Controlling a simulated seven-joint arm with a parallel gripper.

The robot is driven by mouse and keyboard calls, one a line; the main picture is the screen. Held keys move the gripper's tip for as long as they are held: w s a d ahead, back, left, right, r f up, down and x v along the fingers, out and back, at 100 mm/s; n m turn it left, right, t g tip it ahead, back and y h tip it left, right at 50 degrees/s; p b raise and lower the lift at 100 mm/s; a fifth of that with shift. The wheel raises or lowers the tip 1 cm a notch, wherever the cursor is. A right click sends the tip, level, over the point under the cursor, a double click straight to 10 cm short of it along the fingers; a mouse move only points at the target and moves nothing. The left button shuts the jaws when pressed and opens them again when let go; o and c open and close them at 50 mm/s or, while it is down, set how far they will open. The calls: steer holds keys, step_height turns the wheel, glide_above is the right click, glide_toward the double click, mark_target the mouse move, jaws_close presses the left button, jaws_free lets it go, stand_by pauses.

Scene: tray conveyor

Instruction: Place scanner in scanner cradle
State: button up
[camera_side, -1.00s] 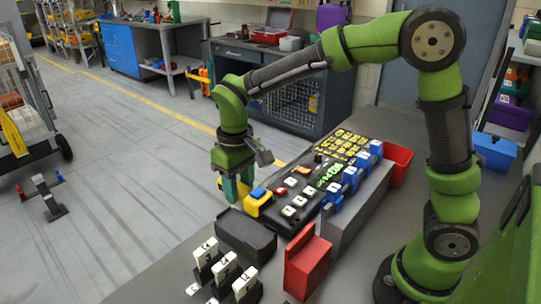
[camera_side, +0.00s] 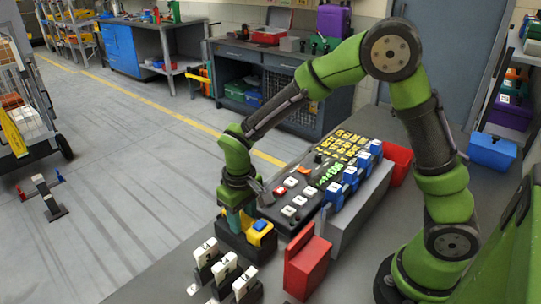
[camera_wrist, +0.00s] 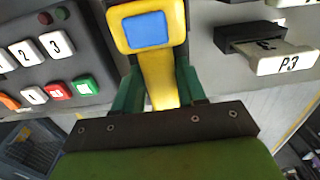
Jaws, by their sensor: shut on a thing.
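The scanner (camera_side: 262,232) is yellow with a blue face. My gripper (camera_side: 236,219) is shut on it, and the scanner is at the black scanner cradle (camera_side: 246,247). In the side view the scanner overlaps the cradle's upper part; I cannot tell whether it rests on the cradle or hangs just above it. In the wrist view the scanner (camera_wrist: 160,70) stands between the green fingers of my gripper (camera_wrist: 155,88), its blue face at the top. The cradle's inside is hidden by the scanner and gripper.
A black control panel (camera_side: 268,207) with white and red buttons lies beyond the cradle. A red bin (camera_side: 307,268) stands to the right. White tags in black holders (camera_side: 222,270) stand in front, one marked P3 (camera_wrist: 287,63) in the wrist view. Blue items line a grey block (camera_side: 350,215).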

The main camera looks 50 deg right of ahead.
mark_target(242, 217)
steer(key=o, duration=1.2)
steer(key=shift+f, duration=0.1)
step_height(242, 217, up, 11)
steer(key=shift+s+d+r+m+t+y, duration=0.5)
steer(key=shift+s+d+r+t, duration=0.75)
steer(key=shift+s, duration=1.2)
steer(key=shift+s+d+r+m+t+y, duration=0.15)
steer(key=shift+s+d+r+m+t, duration=0.9)
steer(key=shift+s, duration=1.4)
steer(key=shift+s+d+r+m+t+y, duration=0.4)
steer(key=shift+s+d+r+t, duration=1.05)
steer(key=shift+s, duration=1)
steer(key=shift+d+r, duration=0.1)
steer(key=shift+r, duration=0.15)
